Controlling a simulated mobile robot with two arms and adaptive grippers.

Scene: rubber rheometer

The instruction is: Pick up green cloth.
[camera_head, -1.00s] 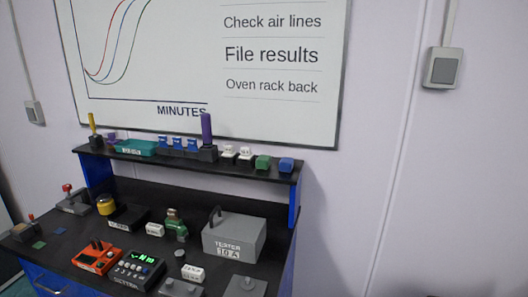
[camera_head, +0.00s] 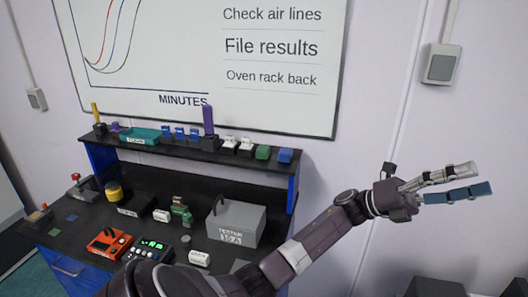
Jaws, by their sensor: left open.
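A small flat green square (camera_head: 54,232), which looks like the green cloth, lies on the black bench top near its left front corner. A small blue square (camera_head: 72,217) lies just behind it. My left gripper (camera_head: 482,178) is at the right of the view, in front of the bare wall, with its two fingers apart and nothing between them. It is far from the green square, across the bench. My right gripper is not in view.
The bench (camera_head: 130,213) holds an orange meter (camera_head: 107,243), a dark device with green display (camera_head: 150,250), a grey tester box (camera_head: 236,222) and a yellow-topped pot (camera_head: 114,192). A raised shelf (camera_head: 220,157) behind carries a teal tray (camera_head: 139,136) and small blocks.

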